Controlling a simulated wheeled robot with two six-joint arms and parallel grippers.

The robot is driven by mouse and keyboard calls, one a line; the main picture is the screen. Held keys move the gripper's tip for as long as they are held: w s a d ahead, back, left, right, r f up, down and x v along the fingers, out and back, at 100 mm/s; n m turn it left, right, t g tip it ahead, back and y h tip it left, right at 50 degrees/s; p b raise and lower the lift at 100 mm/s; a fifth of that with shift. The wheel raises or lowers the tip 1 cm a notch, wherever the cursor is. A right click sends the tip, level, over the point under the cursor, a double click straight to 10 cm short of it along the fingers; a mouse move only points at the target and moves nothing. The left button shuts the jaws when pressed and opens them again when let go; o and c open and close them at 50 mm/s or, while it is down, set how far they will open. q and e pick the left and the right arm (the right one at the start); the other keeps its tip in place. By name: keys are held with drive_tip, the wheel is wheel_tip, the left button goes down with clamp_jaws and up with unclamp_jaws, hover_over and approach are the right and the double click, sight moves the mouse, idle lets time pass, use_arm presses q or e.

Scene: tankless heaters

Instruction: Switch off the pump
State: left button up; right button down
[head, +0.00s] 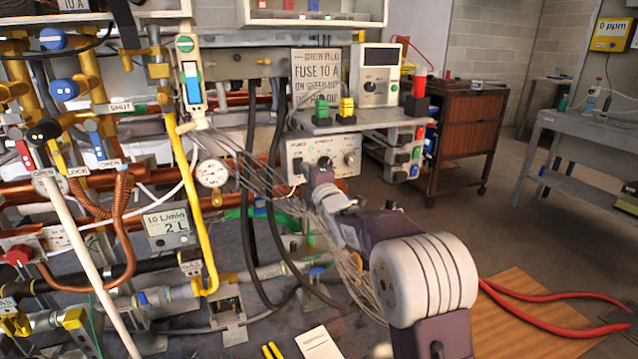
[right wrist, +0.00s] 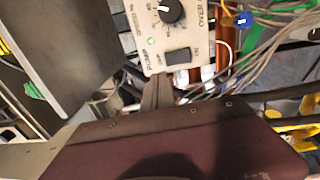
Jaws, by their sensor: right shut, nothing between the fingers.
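The grey-white control box (head: 308,152) with knobs sits under the shelf in the middle of the head view. In the right wrist view its panel (right wrist: 150,22) shows a black pointer knob (right wrist: 170,11) and a black rocker switch (right wrist: 178,56) with small lettering around it. The lettering seems to read PUMP beside the switch. I cannot tell which side of the rocker is pressed. My right gripper (head: 318,174) is shut and empty, close in front of the box's lower part. In the right wrist view its fingertips (right wrist: 158,80) are just below the switch; contact is unclear. My left gripper is out of view.
Grey cables (head: 345,265) hang beside my right arm. A pressure gauge (head: 212,173) and a yellow pipe (head: 183,190) stand to the left. A shelf (head: 375,118) with green and yellow items overhangs the box. Open floor lies to the right.

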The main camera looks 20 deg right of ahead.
drive_tip(key=s+p, duration=0.1)
drive_tip(key=s, duration=0.5)
drive_tip(key=shift+s+d, duration=0.25)
drive_tip(key=shift+s, duration=0.05)
drive_tip(key=shift+f, duration=0.1)
